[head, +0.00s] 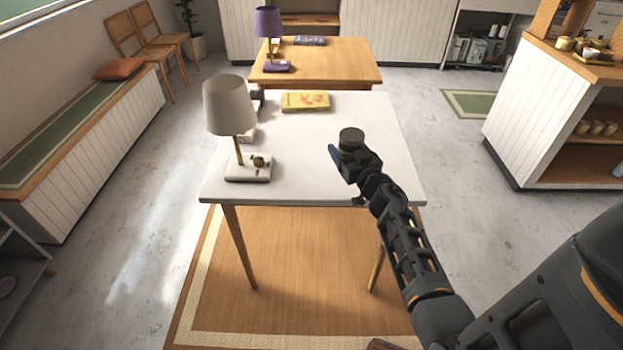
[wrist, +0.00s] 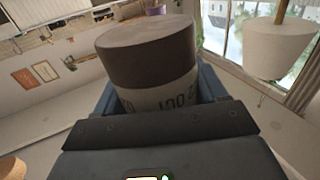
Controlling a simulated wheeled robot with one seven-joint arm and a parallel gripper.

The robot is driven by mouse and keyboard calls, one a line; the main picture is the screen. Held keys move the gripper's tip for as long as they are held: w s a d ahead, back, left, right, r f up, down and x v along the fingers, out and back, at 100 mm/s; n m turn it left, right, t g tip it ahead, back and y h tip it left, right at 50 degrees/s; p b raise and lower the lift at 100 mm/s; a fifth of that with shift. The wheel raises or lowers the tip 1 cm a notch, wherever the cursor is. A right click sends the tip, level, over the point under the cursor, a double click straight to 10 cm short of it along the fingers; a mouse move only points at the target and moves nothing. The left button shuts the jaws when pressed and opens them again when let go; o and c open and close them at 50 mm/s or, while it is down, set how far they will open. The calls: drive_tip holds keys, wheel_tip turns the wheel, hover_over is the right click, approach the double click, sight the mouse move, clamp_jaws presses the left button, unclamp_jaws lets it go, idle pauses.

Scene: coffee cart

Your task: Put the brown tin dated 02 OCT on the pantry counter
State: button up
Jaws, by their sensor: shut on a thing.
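A tin with a dark brown lid (head: 351,138) is held in my gripper (head: 347,154), above the right part of the white table. It fills the middle of the wrist view (wrist: 148,50), where its pale lower band carries dark print. The print is only partly visible, so I cannot read a full date. The gripper is shut around the tin's lower part, and the jaws hide its bottom. A white slatted counter with a wooden top (head: 545,50) stands at the right of the head view; I cannot tell whether it is the pantry counter.
The white table (head: 300,145) bears a grey-shaded lamp (head: 230,105) and a yellow book (head: 306,101). Behind it, a wooden table (head: 340,65) holds a purple lamp (head: 268,22). Small jars stand on the right counter and its shelf. Open floor (head: 445,160) lies between table and counter.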

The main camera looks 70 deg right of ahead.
drive_tip(key=w+f+b, duration=0.1)
drive_tip(key=w+f, duration=0.1)
drive_tip(key=w, duration=0.1)
drive_tip(key=w+a+f+b, duration=0.1)
drive_tip(key=w+f+b, duration=0.1)
drive_tip(key=w, duration=0.1)
drive_tip(key=w+f+b, duration=0.2)
drive_tip(key=shift+w+a, duration=0.2)
drive_tip(key=shift+w, duration=0.2)
drive_tip(key=shift+w+a+f+b, duration=0.1)
drive_tip(key=shift+w+a+b, duration=0.05)
drive_tip(key=shift+w+b, duration=0.65)
drive_tip(key=shift+s+f+b, duration=0.15)
drive_tip(key=shift+f+b, duration=1.5)
drive_tip(key=shift+f, duration=0.05)
drive_tip(key=shift+f, duration=0.2)
drive_tip(key=o, duration=1.4)
drive_tip(key=shift+f, duration=0.1)
